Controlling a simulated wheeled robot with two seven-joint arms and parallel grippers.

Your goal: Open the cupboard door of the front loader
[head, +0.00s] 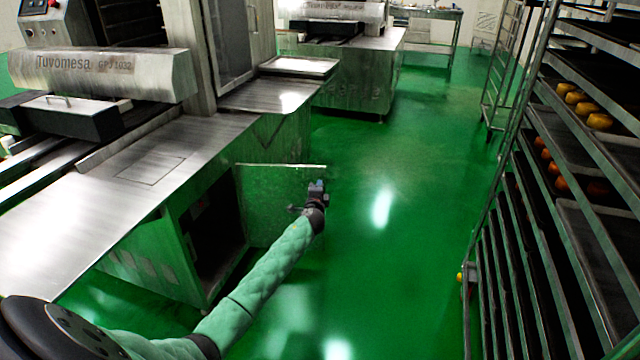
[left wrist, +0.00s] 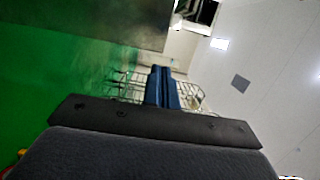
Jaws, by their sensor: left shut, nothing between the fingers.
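The front loader (head: 150,160) is the near steel machine on the left in the head view. Its cupboard (head: 210,230) stands open, with a dark inside. The cupboard door (head: 275,195) is swung out into the aisle, reflecting green, with a bright top edge. My left gripper (head: 317,188) is at the door's free outer end, shut and empty; I cannot tell whether it touches the door. In the left wrist view its blue fingers (left wrist: 162,88) are together with nothing between them. My right gripper is not in view.
A tall rack with trays (head: 570,190) of orange items lines the right side. Another steel machine (head: 350,75) stands further back. The green floor (head: 400,200) between the machines and the rack is clear.

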